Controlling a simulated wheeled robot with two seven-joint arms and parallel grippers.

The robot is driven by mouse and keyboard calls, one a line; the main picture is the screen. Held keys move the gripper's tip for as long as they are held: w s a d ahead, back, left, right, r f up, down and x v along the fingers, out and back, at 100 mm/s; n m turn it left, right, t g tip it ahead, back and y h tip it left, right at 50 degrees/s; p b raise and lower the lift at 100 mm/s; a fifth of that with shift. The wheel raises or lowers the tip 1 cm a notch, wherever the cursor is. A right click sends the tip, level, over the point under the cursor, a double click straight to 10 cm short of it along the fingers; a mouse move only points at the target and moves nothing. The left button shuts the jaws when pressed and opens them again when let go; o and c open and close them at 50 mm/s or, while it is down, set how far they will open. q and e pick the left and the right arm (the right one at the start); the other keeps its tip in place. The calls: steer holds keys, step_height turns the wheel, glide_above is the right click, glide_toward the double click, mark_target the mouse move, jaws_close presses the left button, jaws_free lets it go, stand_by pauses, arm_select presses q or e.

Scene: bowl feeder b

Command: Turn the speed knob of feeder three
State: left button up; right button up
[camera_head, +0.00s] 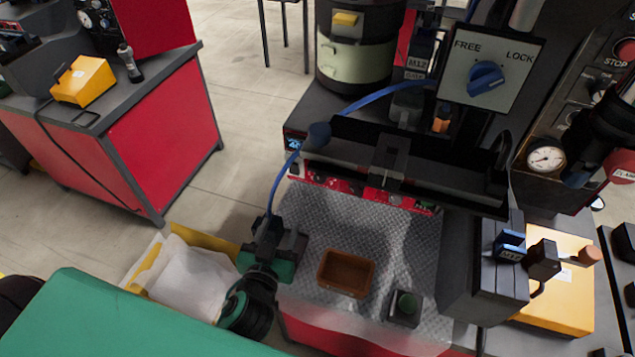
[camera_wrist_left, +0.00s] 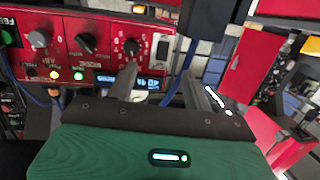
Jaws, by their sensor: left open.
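My left gripper (camera_head: 280,232) is open, in front of the feeder's lower left corner in the head view. In the left wrist view its two fingers (camera_wrist_left: 162,88) stand apart with nothing between them. A red control panel (camera_wrist_left: 62,55) fills the upper left there. It carries a light grey knob (camera_wrist_left: 39,38), a black knob (camera_wrist_left: 86,43) and a knob with a numbered scale (camera_wrist_left: 131,46). The left finger's tip appears just below the numbered knob; contact cannot be told. The label naming the speed knob is not readable. In the head view the panel (camera_head: 335,181) is mostly hidden under a black rail. My right gripper is not in view.
A brown tray (camera_head: 346,273) and a small dark box with a green disc (camera_head: 405,305) stand on the metal plate (camera_head: 310,222). A blue cable (camera_head: 279,188) hangs beside my left gripper. A yellow bin with a white liner (camera_head: 190,280) stands to the left.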

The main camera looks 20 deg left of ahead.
arm_select(q)
steer(key=d+m+t+h, duration=0.1)
steer(key=d+h, duration=0.1)
steer(key=d, duration=0.1)
steer(key=p, duration=0.5)
glide_toward(319, 180)
steer(key=w, duration=0.7)
steer(key=shift+w, duration=0.25)
steer(key=shift+w+f, duration=0.1)
steer(key=shift+w, duration=0.4)
steer(key=c, duration=1)
steer(key=shift+m, duration=0.3)
